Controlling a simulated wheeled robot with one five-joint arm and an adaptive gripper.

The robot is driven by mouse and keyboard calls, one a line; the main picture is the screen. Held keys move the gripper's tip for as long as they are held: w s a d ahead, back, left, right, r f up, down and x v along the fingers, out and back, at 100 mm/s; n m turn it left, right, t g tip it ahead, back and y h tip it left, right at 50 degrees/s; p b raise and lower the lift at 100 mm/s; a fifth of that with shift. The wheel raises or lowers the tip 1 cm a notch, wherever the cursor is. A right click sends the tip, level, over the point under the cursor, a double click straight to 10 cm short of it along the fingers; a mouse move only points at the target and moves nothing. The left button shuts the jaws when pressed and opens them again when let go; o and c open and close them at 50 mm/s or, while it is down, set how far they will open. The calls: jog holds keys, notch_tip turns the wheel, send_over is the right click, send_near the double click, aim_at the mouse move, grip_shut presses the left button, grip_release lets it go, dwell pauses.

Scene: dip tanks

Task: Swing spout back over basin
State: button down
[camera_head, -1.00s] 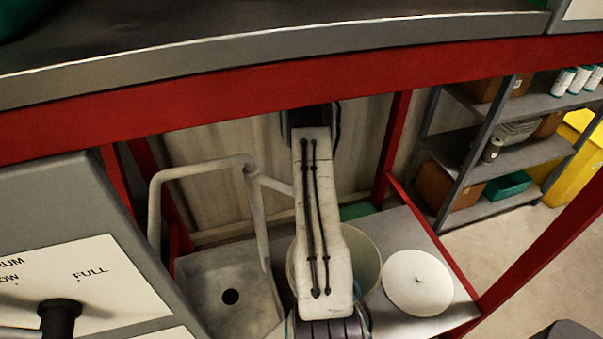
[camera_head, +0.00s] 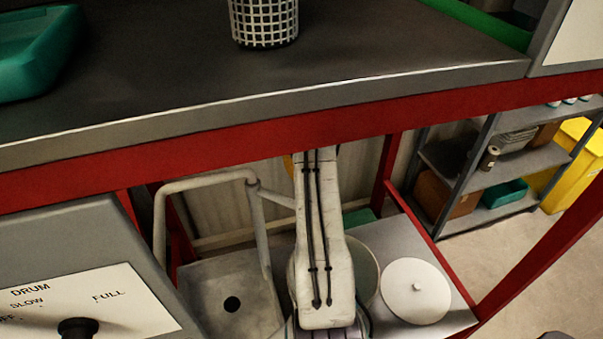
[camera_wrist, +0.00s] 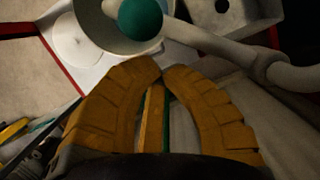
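The grey pipe spout (camera_head: 205,183) is an arch in the head view. One leg comes down by the right side of the basin (camera_head: 205,316); the other hangs at the left, its lower end behind the grey panel. I cannot tell whether that end is over the basin. A pale rod (camera_head: 279,198) runs right from the elbow, behind my arm. In the wrist view this rod (camera_wrist: 210,42) ends in a green ball (camera_wrist: 140,18). My gripper (camera_wrist: 161,73) has its orange fingertips together, with the ball beyond them and apart. The head view hides my gripper.
A round pot (camera_head: 366,270) stands partly behind my arm, beside a white disc (camera_head: 415,290). A red beam (camera_head: 250,128) and the bench top (camera_head: 350,65) with a white basket (camera_head: 264,22) are above. Shelves (camera_head: 465,180) stand at the right. A grey control panel (camera_head: 100,260) is at the left.

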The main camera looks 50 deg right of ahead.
jog(key=shift+s+a+p, duration=0.4)
jog(key=shift+s+p, duration=0.1)
jog(key=shift+p, duration=0.2)
jog(key=shift+f, duration=0.1)
jog(key=shift+s+a, duration=0.1)
jog(key=shift+a, duration=0.05)
